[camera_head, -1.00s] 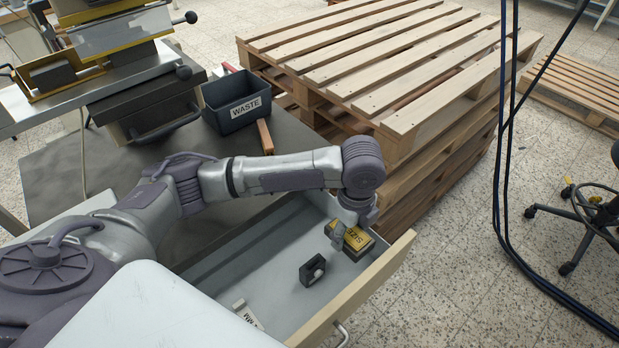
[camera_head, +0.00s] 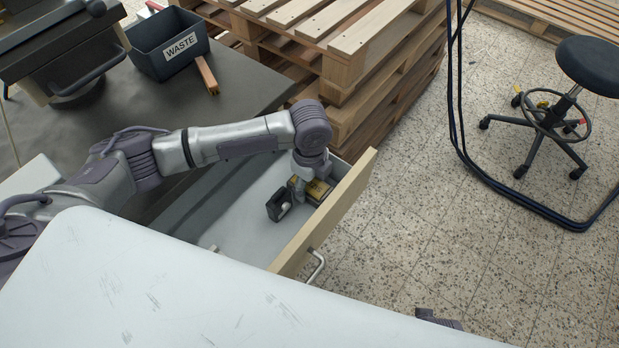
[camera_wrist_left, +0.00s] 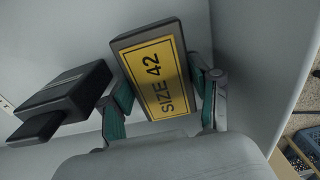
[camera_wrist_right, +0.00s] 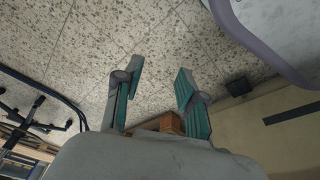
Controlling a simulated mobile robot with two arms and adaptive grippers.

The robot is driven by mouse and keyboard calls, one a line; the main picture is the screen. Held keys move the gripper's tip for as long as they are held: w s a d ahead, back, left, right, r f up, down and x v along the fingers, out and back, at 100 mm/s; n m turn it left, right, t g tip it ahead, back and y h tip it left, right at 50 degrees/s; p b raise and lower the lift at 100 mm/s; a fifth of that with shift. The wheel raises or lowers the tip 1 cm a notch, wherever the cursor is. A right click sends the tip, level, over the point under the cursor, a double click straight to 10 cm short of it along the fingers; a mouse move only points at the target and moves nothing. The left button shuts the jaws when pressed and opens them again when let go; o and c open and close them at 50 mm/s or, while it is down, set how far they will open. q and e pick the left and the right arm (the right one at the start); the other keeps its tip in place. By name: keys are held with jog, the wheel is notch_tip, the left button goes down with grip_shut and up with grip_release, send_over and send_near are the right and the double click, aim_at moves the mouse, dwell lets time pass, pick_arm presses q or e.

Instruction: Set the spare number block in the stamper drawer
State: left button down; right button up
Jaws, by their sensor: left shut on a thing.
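The number block (camera_head: 319,189), a dark block with a yellow label, is in the open drawer (camera_head: 240,232) near its front, far end. In the left wrist view the block (camera_wrist_left: 155,72) reads "SIZE 42". My left gripper (camera_head: 306,186) reaches down into the drawer and is shut on the block, one finger on each side. It also shows in the left wrist view (camera_wrist_left: 162,90). My right gripper (camera_wrist_right: 155,88) is open and empty, with the speckled floor beyond it.
A black holder-like piece (camera_head: 279,205) lies in the drawer close beside the block. A black WASTE bin (camera_head: 168,45) stands on the dark bench. Stacked pallets (camera_head: 370,85) stand behind the drawer. A pale worktop (camera_head: 150,285) fills the foreground. Cables and a stool (camera_head: 590,75) are right.

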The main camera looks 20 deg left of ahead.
pick_arm(q)
jog(key=shift+r, duration=0.1)
jog(key=c, duration=0.5)
grip_release()
pick_arm(e)
jog(key=shift+s, duration=0.1)
jog(key=shift+f, duration=0.1)
pick_arm(q)
jog(key=shift+r, duration=0.15)
jog(key=shift+r+p, duration=1.4)
jog(key=shift+r, duration=4.4)
pick_arm(e)
jog(key=s+f, duration=0.5)
jog(key=f, duration=0.2)
jog(key=shift+s+d+f+g, duration=0.2)
jog(key=shift+s+d+g, duration=0.1)
jog(key=shift+d, duration=0.15)
pick_arm(q)
jog(key=shift+r, duration=0.1)
pick_arm(e)
jog(key=shift+r, duration=0.1)
